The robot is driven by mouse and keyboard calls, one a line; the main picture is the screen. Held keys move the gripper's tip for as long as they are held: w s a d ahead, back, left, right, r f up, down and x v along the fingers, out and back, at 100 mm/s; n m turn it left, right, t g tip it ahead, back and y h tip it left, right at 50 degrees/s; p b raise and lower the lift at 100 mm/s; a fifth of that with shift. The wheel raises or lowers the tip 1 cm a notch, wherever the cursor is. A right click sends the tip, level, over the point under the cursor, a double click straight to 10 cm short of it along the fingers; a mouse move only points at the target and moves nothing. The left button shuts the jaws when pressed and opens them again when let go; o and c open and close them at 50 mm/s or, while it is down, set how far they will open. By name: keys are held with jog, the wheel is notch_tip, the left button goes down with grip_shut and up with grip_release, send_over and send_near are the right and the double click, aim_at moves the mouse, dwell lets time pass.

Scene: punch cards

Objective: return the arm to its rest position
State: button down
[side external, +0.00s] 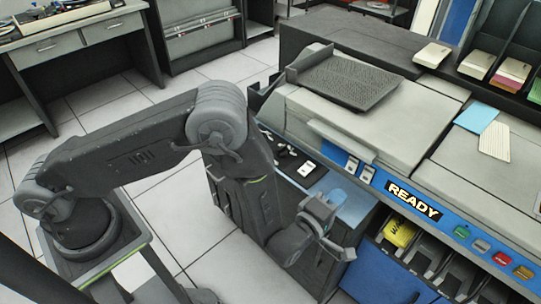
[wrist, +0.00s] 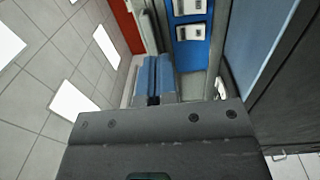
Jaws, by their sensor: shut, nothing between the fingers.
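My arm reaches from its pedestal on the left, over its bent elbow, and down to the front of the card machine (side external: 375,125). My gripper (side external: 336,197) is at the low end of the arm, in front of the machine's blue-edged front. Its two blue fingers also show in the wrist view (wrist: 154,62), side by side and closed together, with nothing seen between them. From the side, I cannot tell how close the fingertips are to the machine's surface. No mark of a rest position is visible.
The machine's front has a READY sign (side external: 414,200) and several coloured buttons. Below it are dark slots, one holding a yellow pack (side external: 399,231). A blue card (side external: 476,117) and a cream card (side external: 495,141) lie on top. Tiled floor (side external: 165,205) is open beneath the arm.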

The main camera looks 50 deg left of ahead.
jog(key=w+a+r+m+g+h, duration=0.1)
jog(key=a+r+m+g, duration=0.2)
jog(key=r, duration=0.6)
jog(key=w+a+r+m+g+h, duration=0.1)
jog(key=a+r+m+g, duration=0.2)
jog(key=r, duration=0.5)
jog(key=s+a+r+m+g, duration=0.3)
jog(key=s+a+r+m, duration=0.4)
jog(key=s+a+r, duration=0.4)
jog(key=s+a+f+m+g+y, duration=0.1)
jog(key=s+a+m+g, duration=0.1)
jog(key=s, duration=0.5)
jog(key=s+a+f+m+g+y, duration=0.1)
jog(key=s+a, duration=0.3)
jog(key=s, duration=0.4)
jog(key=shift+s+f+m+g, duration=0.3)
jog(key=shift+m+g, duration=0.1)
jog(key=shift+m, duration=0.4)
